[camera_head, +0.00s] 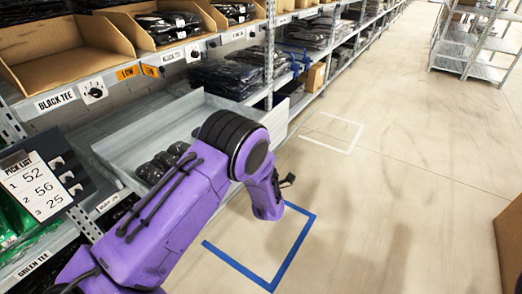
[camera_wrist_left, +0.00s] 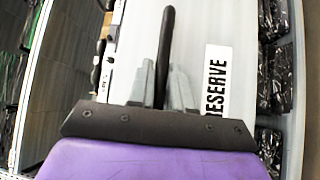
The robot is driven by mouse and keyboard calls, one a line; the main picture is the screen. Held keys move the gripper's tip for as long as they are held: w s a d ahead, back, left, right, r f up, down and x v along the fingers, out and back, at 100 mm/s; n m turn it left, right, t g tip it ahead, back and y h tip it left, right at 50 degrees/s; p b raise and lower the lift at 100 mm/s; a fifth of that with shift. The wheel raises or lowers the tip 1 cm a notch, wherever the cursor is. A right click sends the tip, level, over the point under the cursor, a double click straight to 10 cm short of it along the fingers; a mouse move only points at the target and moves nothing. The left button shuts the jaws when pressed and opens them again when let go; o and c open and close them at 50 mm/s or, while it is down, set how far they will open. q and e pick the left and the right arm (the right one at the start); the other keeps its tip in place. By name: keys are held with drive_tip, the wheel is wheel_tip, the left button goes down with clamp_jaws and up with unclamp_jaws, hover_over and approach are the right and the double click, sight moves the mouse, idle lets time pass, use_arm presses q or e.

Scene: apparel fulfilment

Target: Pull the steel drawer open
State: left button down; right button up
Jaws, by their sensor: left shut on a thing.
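The pale grey steel drawer (camera_head: 150,126) stands out from the shelf on the left, open at the top, with several black packs (camera_head: 160,163) inside. In the left wrist view its front panel (camera_wrist_left: 189,35) carries a white label reading RESERVE (camera_wrist_left: 217,80). My left gripper (camera_wrist_left: 163,88) is shut on the dark bar handle (camera_wrist_left: 167,30) on that front. In the head view my purple left arm crosses in front of the drawer and hides part of it and most of the grip. My right gripper is in neither view.
A pick list board (camera_head: 38,187) stands at the left. A blue floor outline (camera_head: 294,246) lies on the open aisle floor. A steel rack (camera_head: 470,50) stands far right.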

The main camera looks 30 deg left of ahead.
use_arm(q)
drive_tip(key=shift+s+d, duration=0.1)
drive_tip(key=shift+d, duration=0.45)
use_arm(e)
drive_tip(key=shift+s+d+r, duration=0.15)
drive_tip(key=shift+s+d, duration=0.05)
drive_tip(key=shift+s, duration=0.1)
use_arm(q)
drive_tip(key=c, duration=1.1)
unclamp_jaws()
drive_tip(key=shift+c, duration=0.2)
drive_tip(key=v, duration=1)
drive_tip(key=shift+s+d, duration=0.15)
drive_tip(key=shift+s, duration=0.05)
